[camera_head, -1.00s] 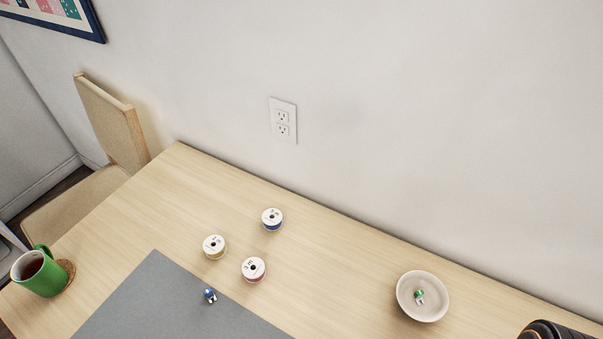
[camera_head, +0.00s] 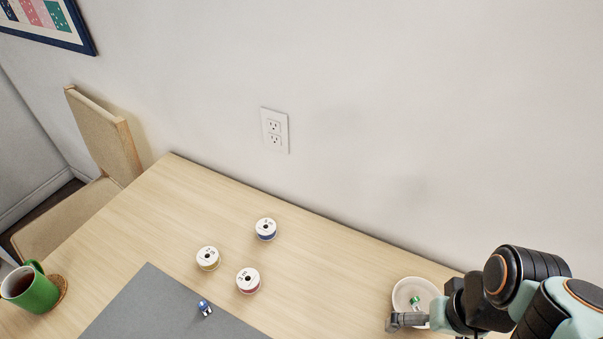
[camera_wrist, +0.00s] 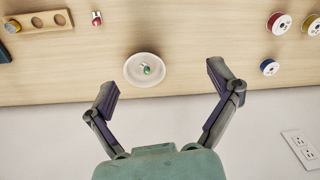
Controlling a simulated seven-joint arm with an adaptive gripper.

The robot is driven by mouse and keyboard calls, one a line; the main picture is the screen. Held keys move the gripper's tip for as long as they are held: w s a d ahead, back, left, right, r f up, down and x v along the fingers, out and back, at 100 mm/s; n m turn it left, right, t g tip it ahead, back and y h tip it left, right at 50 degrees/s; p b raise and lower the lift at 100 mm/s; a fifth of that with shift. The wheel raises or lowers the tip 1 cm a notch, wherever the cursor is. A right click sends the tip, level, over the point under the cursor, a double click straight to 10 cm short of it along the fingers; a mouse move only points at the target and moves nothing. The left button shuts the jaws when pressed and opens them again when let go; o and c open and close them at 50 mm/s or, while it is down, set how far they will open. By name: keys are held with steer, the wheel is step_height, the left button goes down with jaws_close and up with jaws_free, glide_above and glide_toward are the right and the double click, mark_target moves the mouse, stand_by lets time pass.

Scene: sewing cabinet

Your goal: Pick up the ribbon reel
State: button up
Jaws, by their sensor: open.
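Three reels with white tops stand upright on the table in the head view: one with a blue band (camera_head: 266,229), one with a yellow band (camera_head: 208,258) and one with a red band (camera_head: 248,281). In the wrist view the blue (camera_wrist: 269,67), red (camera_wrist: 279,22) and yellow (camera_wrist: 314,25) reels are at the right edge. I cannot tell which is the ribbon reel. My gripper (camera_wrist: 161,74) is open and empty, its fingers spread, with the bowl showing between them. In the head view it is at the lower right beside the bowl, well right of the reels.
A pale bowl (camera_head: 398,297) holds a small green-and-white object (camera_head: 415,301). A blue-and-white object (camera_head: 205,308) lies on the grey mat (camera_head: 150,312). A green mug (camera_head: 38,292) stands at left. A wooden holder (camera_wrist: 45,27) and small red object (camera_wrist: 97,18) are upper left.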

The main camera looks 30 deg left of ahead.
steer(key=w+a+f+n+t, duration=0.1)
steer(key=w+a+f+n, duration=0.2)
steer(key=w+a, duration=0.6)
steer(key=n+t+y, duration=0.2)
steer(key=n+y, duration=0.2)
steer(key=n, duration=0.1)
glide_toward(265, 228)
steer(key=shift+w+a+f, duration=0.3)
steer(key=shift+w+f, duration=0.2)
steer(key=shift+f, duration=0.1)
steer(key=x, duration=0.6)
steer(key=shift+a+f, duration=0.2)
steer(key=shift+f, duration=0.15)
steer(key=shift+s, duration=0.1)
steer(key=c, duration=1.1)
